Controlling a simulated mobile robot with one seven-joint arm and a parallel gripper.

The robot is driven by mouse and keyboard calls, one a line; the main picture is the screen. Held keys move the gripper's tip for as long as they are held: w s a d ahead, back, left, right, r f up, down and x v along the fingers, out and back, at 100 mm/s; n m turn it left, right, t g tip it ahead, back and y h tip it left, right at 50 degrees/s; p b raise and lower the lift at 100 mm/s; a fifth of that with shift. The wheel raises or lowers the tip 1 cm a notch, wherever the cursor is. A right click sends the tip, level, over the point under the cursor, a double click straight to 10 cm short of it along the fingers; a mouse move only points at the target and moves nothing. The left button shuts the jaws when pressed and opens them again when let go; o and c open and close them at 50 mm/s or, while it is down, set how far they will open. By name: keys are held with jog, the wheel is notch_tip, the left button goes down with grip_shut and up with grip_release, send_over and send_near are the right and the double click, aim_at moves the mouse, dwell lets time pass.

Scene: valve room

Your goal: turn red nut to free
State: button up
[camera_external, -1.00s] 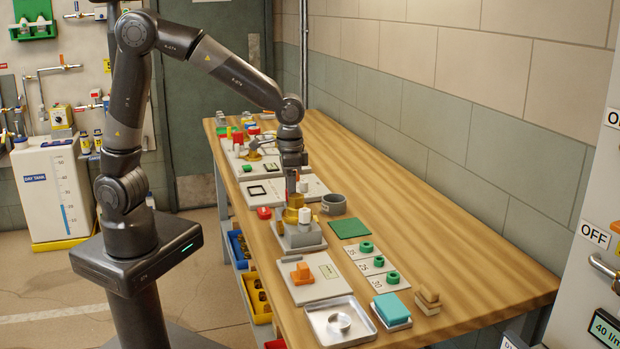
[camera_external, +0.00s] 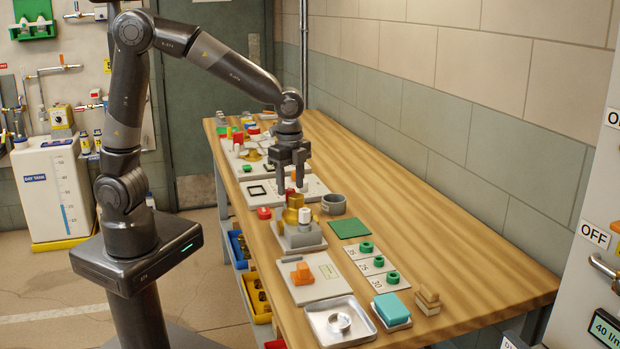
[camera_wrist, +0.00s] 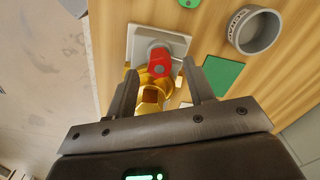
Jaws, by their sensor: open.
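A red part (camera_wrist: 159,66), which looks like the red nut, sits on a gold fitting (camera_wrist: 150,104) on a pale grey base plate (camera_wrist: 180,42) in the wrist view. In the external view the red part (camera_external: 290,194) shows small above the gold fitting (camera_external: 294,210). A white cylinder (camera_external: 305,216) stands beside it. My gripper (camera_external: 292,188) points down over this fixture with its fingers apart and nothing held. In the wrist view its two fingers (camera_wrist: 158,80) lie on either side of the red and gold parts. Whether a fingertip touches them I cannot tell.
A grey ring-shaped cup (camera_external: 333,204) stands to the right of the fixture. A green mat (camera_external: 350,227) lies flat nearby. A plate with an orange block (camera_external: 302,273) and a metal tray (camera_external: 340,322) stand nearer the camera. The bench's wall side is clear.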

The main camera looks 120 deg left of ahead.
aim_at(291, 190)
notch_tip(291, 190, up, 9)
jog(key=s+d+r+n+t, duration=0.1)
jog(key=s+d+t, duration=0.1)
jog(key=s+d, duration=0.6)
jog(key=s+d+n+t, duration=0.2)
jog(key=s+d, duration=0.6)
jog(key=d, duration=0.6)
jog(key=shift+d+r+n+t, duration=0.2)
jog(key=shift+r+n+t, duration=0.15)
jog(key=shift+t, duration=0.45)
jog(key=shift+c, duration=0.3)
dwell(2.2)
